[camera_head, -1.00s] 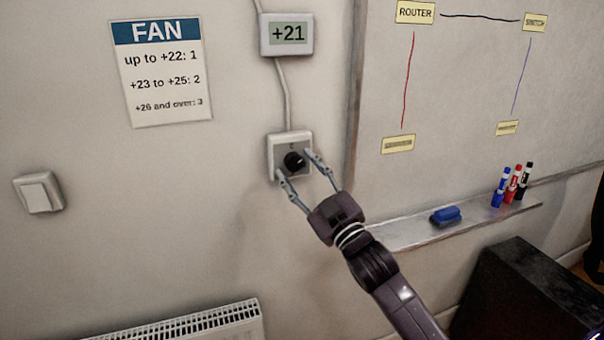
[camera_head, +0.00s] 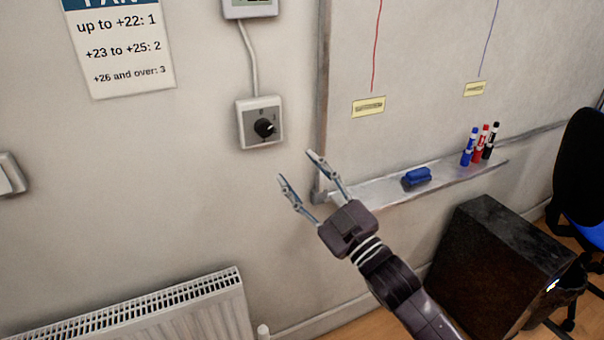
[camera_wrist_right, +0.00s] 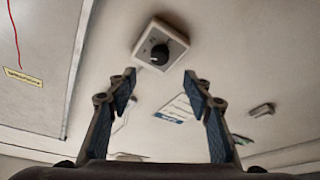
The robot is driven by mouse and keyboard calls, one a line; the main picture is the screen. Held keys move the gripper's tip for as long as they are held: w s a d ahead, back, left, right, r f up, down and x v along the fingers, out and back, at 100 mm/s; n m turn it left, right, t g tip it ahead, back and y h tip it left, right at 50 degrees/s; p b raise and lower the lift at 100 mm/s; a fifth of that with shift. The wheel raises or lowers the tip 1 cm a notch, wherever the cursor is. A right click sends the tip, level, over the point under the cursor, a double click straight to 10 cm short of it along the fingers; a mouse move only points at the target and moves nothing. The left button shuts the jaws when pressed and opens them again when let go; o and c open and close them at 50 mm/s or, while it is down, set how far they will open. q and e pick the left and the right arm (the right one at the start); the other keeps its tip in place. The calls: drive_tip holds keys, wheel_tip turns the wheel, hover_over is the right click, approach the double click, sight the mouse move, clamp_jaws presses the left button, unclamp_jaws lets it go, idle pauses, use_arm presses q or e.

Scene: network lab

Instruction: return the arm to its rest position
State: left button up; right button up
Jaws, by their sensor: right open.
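My right gripper (camera_head: 298,170) is open and empty in the head view. It is in front of the wall, below and to the right of the fan dial box, apart from it. The white dial box (camera_head: 246,137) with its black knob (camera_head: 264,128) is on the wall. In the right wrist view, both open fingers (camera_wrist_right: 158,82) show, and the dial box (camera_wrist_right: 148,38) with its knob (camera_wrist_right: 160,54) is beyond them with nothing between the fingers. My left gripper is not in view.
A whiteboard (camera_head: 420,60) is at the upper right, with a ledge (camera_head: 375,191) holding a blue eraser (camera_head: 417,176) and several markers (camera_head: 479,145). A radiator (camera_head: 180,325) is at lower left. A dark cabinet (camera_head: 495,260) and a chair (camera_head: 582,165) are at right.

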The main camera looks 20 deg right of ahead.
idle(0.4)
drive_tip(key=w+d+f+m+g+h, duration=0.2)
drive_tip(key=f, duration=1.1)
drive_tip(key=w+d+f+m+g+h, duration=0.1)
drive_tip(key=d+f+m+g+h, duration=0.15)
drive_tip(key=f, duration=1.15)
drive_tip(key=s+d+f+g, duration=0.1)
drive_tip(key=s+f+g, duration=0.3)
drive_tip(key=f, duration=0.8)
drive_tip(key=s+f+g, duration=0.2)
drive_tip(key=s+f, duration=0.3)
drive_tip(key=f, duration=0.7)
drive_tip(key=s+a+f+m+g, duration=0.1)
drive_tip(key=s+a+f+g, duration=0.15)
drive_tip(key=s+f, duration=1.1)
drive_tip(key=s+a+f+m+g, duration=0.1)
drive_tip(key=s+f+g, duration=0.3)
drive_tip(key=s+f, duration=0.9)
drive_tip(key=s+a+g, duration=0.1)
drive_tip(key=s+g, duration=0.2)
drive_tip(key=s, duration=1.3)
drive_tip(key=shift+s+a+f+h, duration=0.3)
drive_tip(key=shift+s+f+h, duration=0.05)
drive_tip(key=shift+s, duration=0.05)
drive_tip(key=shift+m, duration=0.25)
